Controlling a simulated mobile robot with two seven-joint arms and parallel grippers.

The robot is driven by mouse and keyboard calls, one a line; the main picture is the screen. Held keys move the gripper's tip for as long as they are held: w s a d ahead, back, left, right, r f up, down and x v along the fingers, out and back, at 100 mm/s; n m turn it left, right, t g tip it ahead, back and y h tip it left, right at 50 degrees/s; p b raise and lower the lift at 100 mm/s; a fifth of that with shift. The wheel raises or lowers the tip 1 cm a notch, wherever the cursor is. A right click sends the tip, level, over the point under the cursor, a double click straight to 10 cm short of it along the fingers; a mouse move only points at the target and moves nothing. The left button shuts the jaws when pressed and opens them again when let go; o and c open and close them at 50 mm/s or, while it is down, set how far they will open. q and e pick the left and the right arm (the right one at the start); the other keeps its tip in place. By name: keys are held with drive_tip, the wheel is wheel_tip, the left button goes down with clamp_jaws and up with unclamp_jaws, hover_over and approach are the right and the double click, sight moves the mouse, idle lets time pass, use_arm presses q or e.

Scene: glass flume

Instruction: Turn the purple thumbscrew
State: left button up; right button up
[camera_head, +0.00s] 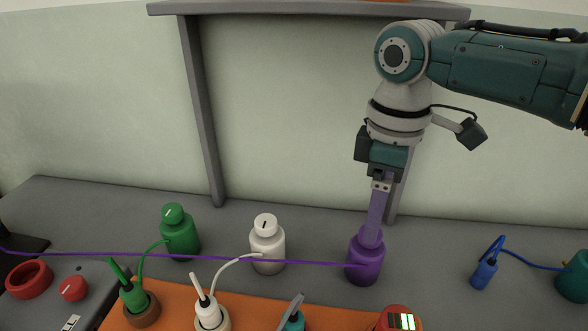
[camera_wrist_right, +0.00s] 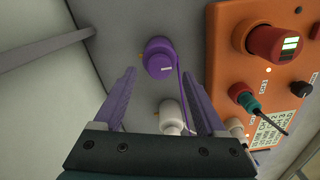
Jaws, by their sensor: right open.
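The purple thumbscrew (camera_wrist_right: 158,66) is the round knob on top of a purple cylindrical body (camera_head: 364,264), which stands on the grey bench in the head view. My right gripper (camera_head: 373,222) comes down from above with its fingers over the purple knob. In the head view the fingers overlap the knob, so contact cannot be told there. In the right wrist view my right gripper (camera_wrist_right: 159,78) is open, and the purple knob shows beyond and between the fingertips. My left gripper is not in view.
A purple cable (camera_head: 200,256) runs left from the purple body. A white bottle-like body (camera_head: 267,246) and a green one (camera_head: 180,236) stand to its left. An orange panel (camera_head: 250,310) with plugs and a red knob (camera_head: 398,318) lies in front. A blue plug (camera_head: 484,273) stands right.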

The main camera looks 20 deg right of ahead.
drive_tip(key=shift+f+b, duration=0.3)
drive_tip(key=shift+f, duration=1.3)
drive_tip(key=shift+c, duration=0.3)
clamp_jaws()
